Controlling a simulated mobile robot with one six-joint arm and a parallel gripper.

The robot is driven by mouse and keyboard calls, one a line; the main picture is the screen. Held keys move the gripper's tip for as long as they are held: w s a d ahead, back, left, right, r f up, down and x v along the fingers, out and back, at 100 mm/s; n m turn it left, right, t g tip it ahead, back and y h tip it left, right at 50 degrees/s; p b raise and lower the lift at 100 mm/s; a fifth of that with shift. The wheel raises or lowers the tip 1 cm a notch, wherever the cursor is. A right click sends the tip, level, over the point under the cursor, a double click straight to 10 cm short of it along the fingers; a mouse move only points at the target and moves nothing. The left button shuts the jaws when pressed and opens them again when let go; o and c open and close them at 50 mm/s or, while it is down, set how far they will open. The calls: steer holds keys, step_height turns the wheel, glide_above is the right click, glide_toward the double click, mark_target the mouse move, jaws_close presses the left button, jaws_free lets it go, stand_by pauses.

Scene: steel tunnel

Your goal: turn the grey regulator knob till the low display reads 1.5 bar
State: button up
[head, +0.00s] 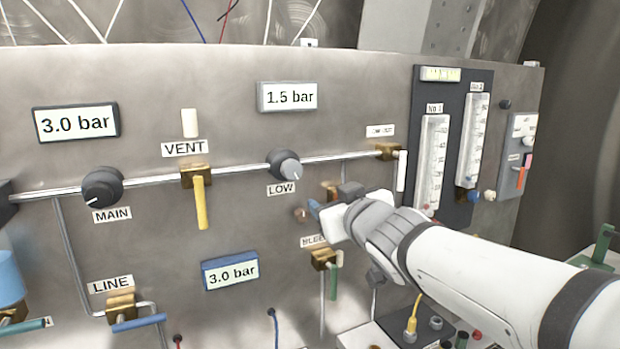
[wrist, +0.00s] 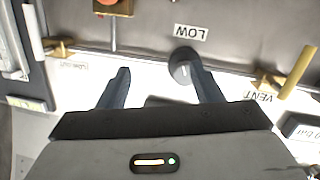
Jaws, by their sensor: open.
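The grey regulator knob (head: 285,165) labelled LOW sits on the pipe, with a light grey face. The display above it (head: 287,97), in a light frame, reads 1.5 bar. My gripper (head: 329,199) is open and empty, below and right of the knob in the head view, apart from it. In the wrist view, which is upside down, the knob (wrist: 182,66) shows beyond the fingertips of my gripper (wrist: 163,82), near the right finger, which partly overlaps it.
A dark MAIN knob (head: 102,188) and yellow VENT lever (head: 201,203) are to the left. Two other displays, black-framed (head: 76,123) and blue-framed (head: 230,271), read 3.0 bar. The BLEED valve (head: 323,259) is below my gripper; flow tubes (head: 432,160) stand right.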

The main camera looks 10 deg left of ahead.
mark_target(294, 172)
steer(key=w+a+r+y, duration=0.1)
steer(key=w+a, duration=0.1)
steer(key=w+a+r+n+y, duration=0.1)
steer(key=w+a, duration=0.1)
steer(key=a, duration=0.1)
steer(key=w+a+r, duration=0.1)
steer(key=w+a, duration=0.1)
steer(key=a, duration=0.1)
steer(key=shift+w+n+y, duration=0.1)
steer(key=shift+n+y, duration=0.3)
steer(key=c, duration=1)
steer(key=shift+r+m+p, duration=0.1)
steer(key=shift+m+p, duration=0.3)
steer(key=shift+m, duration=0.1)
steer(key=o, duration=1)
steer(key=shift+d, duration=0.1)
